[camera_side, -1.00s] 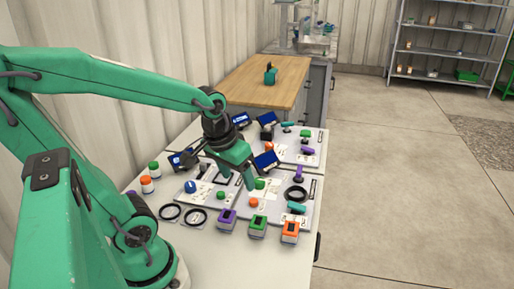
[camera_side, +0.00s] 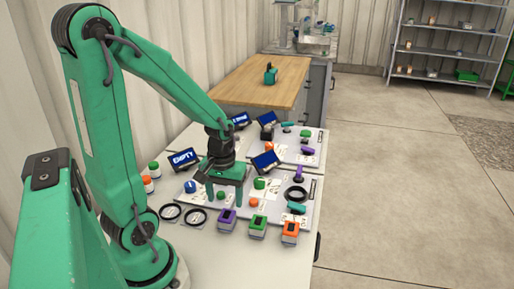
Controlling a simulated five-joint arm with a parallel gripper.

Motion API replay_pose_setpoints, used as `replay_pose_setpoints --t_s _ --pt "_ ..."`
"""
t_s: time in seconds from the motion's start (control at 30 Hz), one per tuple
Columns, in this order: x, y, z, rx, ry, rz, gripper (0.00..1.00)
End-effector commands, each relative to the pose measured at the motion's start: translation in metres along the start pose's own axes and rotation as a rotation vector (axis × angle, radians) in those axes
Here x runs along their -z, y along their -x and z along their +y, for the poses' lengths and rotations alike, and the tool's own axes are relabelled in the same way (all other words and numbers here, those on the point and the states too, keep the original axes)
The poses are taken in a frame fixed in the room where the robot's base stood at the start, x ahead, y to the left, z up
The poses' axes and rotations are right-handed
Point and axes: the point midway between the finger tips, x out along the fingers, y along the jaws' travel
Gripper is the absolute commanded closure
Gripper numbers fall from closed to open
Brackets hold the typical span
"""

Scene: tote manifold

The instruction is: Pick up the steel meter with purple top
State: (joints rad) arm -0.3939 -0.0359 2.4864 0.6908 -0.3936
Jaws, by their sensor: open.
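The steel meter with purple top (camera_side: 227,219) stands on the white table at the front edge of the panel, leftmost of a row of meters. My gripper (camera_side: 224,195) is open and points down, its two green fingers spread left and right. In the picture it is just above the purple-topped meter, over the panel. The fingers look empty and apart from the meter. I cannot tell the exact depth between them.
A green-topped meter (camera_side: 258,227) and an orange-topped meter (camera_side: 290,232) stand to the right. Two black rings (camera_side: 183,213) lie to the left. The panel (camera_side: 272,214) carries a blue knob (camera_side: 190,186), buttons, valves and tilted screens (camera_side: 265,162).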

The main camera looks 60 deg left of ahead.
Motion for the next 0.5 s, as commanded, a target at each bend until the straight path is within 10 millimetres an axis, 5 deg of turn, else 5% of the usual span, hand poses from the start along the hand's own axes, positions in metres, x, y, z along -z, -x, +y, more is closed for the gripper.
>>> replay_pose_setpoints --t_s 0.5 --pt "-0.001 -0.023 0.000 0.000 -0.002 0.000 0.38"
